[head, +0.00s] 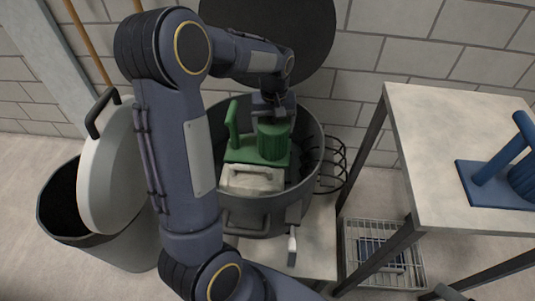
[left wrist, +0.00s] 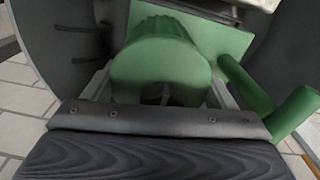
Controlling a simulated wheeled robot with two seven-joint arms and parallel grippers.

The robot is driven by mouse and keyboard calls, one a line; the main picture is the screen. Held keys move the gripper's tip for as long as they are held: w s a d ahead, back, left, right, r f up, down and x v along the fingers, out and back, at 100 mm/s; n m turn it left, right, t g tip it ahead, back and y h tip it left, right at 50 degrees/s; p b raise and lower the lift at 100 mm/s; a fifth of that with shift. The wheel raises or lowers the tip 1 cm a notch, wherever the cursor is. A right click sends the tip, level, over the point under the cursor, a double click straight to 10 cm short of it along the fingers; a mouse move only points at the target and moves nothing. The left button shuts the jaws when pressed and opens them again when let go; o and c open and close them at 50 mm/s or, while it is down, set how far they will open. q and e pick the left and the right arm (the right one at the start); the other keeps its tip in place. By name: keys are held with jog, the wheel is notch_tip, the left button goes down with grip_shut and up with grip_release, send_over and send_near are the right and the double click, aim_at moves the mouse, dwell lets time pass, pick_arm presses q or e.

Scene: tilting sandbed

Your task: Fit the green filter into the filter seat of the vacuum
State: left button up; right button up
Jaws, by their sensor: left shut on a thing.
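The green filter (head: 272,142) has a flat plate, a ribbed round body and an upright handle bar. It is inside the open grey round vacuum drum (head: 310,160), near its middle. My left gripper (head: 272,104) reaches down from above and is shut on the green filter's round body. In the left wrist view the body (left wrist: 160,65) is between the fingers, with the handle bar at the right. A filter seat is not clearly visible; the plate covers what lies under it, and I cannot tell whether it is seated. My right gripper is not in view.
A pale block with a handle (head: 250,181) is in the drum, in front of the filter. The dark round lid (head: 285,30) stands open behind. A blue filter (head: 500,185) lies on the table (head: 440,130) at right. A bin (head: 62,205) with a pale lid stands left.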

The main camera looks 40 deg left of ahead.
pick_arm(q)
notch_tip(320, 180, down, 7)
jog(key=shift+f+b, duration=0.1)
jog(key=shift+b, duration=0.75)
jog(key=shift+c, duration=0.9)
jog(key=o, duration=1.9)
notch_tip(320, 180, up, 11)
jog(key=p, duration=0.3)
jog(key=shift+s+r, duration=0.1)
jog(key=shift+r, duration=0.55)
jog(key=s+d+r+m+t+h, duration=0.1)
jog(key=s+d+m+t, duration=0.1)
jog(key=s+d, duration=0.2)
jog(key=s+d+r+m+t+h, duration=0.1)
jog(key=s+d, duration=0.3)
jog(key=s, duration=0.7)
jog(key=s+d+r+m+t+h, duration=0.1)
jog(key=s+d+r+m+t, duration=0.1)
jog(key=s, duration=0.5)
jog(key=shift+s+d+r+m+t+h, duration=0.15)
jog(key=shift+d+m+h, duration=0.1)
jog(key=shift+d, duration=0.35)
jog(key=shift+s+d+r+m+t+h, duration=0.15)
jog(key=shift+d+m, duration=0.1)
jog(key=shift+d, duration=0.35)
